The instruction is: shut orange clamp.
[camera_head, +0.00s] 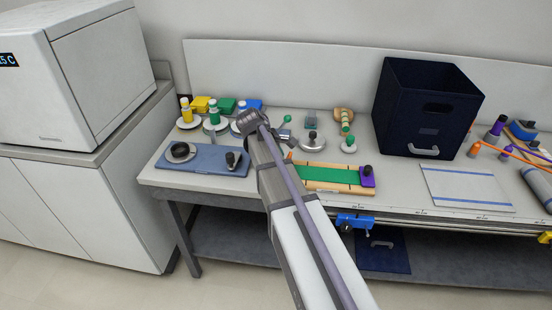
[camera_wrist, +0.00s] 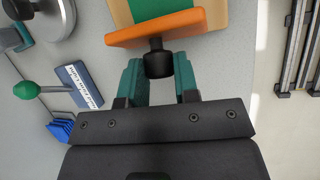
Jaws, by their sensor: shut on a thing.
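The orange clamp (camera_wrist: 160,27) is a flat orange block across the end of a wooden board with a green strip (camera_wrist: 180,5). A black knob (camera_wrist: 158,62) sticks out from it towards my gripper (camera_wrist: 160,70). My gripper's teal fingers are on either side of the knob and shut on it. In the head view the green strip (camera_head: 325,174) lies on the bench, with a purple clamp (camera_head: 367,178) at its right end. My arm hides most of the board's left end there, so the orange clamp is not clearly seen in that view.
A blue-grey plate with two black-knobbed parts (camera_head: 203,160) lies left of my arm. Small scale-like stands (camera_head: 312,140) are behind the board. A dark open box (camera_head: 428,108) stands at the right. In the wrist view a green-ended lever (camera_wrist: 28,89) is at the left.

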